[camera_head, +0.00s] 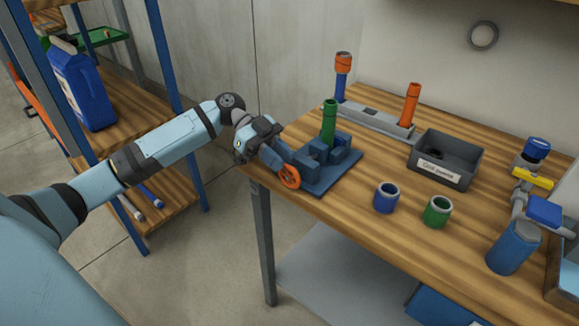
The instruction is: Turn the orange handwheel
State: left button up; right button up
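The orange handwheel (290,176) is on the left side of a blue vise-like fixture (332,172) at the table's left front edge. A green cylinder (329,122) stands upright in the fixture. My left gripper (279,163) reaches in from the left, with its fingers right at the upper left of the handwheel. The fingers overlap the wheel's edge in this view. I cannot tell whether they touch it or whether they are open or shut. My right gripper is not in view.
A grey bin (445,160), a blue ring (386,198) and a green ring (437,211) stand to the right. A valve assembly (513,245) is at far right. A shelf post (176,100) stands behind my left arm.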

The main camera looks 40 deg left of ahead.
aim_at(288, 165)
pick_arm(q)
jog(key=shift+x, duration=1.5)
jog(key=shift+c, duration=0.2)
grip_shut()
